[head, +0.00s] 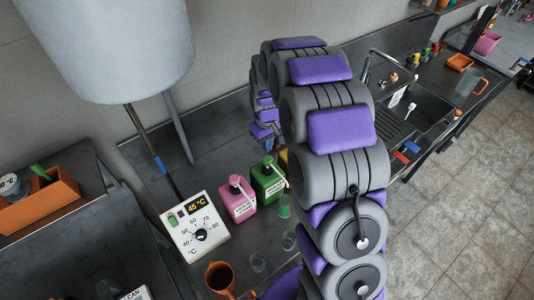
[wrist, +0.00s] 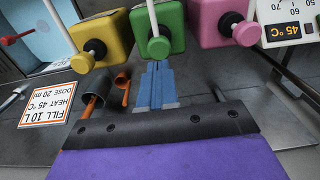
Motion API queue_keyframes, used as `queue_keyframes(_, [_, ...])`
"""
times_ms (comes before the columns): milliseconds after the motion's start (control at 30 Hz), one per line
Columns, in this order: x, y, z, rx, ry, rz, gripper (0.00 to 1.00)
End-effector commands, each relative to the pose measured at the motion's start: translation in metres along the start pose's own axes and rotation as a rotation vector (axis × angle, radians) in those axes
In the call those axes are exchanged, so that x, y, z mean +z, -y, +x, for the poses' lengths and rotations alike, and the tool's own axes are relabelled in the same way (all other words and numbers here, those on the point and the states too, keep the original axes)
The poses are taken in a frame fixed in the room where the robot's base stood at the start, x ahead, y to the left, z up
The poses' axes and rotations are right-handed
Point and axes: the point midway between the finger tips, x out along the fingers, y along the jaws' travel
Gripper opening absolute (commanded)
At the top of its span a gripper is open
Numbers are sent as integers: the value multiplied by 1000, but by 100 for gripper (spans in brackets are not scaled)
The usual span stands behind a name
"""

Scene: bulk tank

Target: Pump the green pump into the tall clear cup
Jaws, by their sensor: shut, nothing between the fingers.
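The green pump bottle (head: 268,181) stands on the dark counter between a pink pump bottle (head: 238,201) and a yellow one mostly hidden by my arm. A small clear cup with a green tint (head: 284,206) stands in front of the green bottle; whether the green is liquid inside is unclear. In the wrist view, my gripper (wrist: 157,68) has its blue fingers together and empty. The fingertips point at the green pump bottle (wrist: 171,15), close to its round head; contact cannot be told.
Other clear cups (head: 258,262) (head: 289,240) and an orange mug (head: 220,278) stand on the front counter. A temperature panel (head: 196,226) reads 45 °C at left. A large grey tank (head: 110,45) is above. A sink (head: 420,108) lies at the right.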

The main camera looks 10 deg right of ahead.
Motion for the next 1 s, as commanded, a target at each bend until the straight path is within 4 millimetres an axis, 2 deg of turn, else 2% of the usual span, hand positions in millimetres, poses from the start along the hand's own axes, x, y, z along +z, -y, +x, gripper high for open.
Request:
queue_keyframes(33, [-2, 0, -12, 3, -9, 0, 0])
queue_keyframes(200, [-3, -1, -42, 3, -8, 0, 0])
queue_keyframes(400, [-2, -1, -61, 2, -5, 0, 0])
queue_keyframes(1000, [-2, -1, -64, 2, -5, 0, 0])
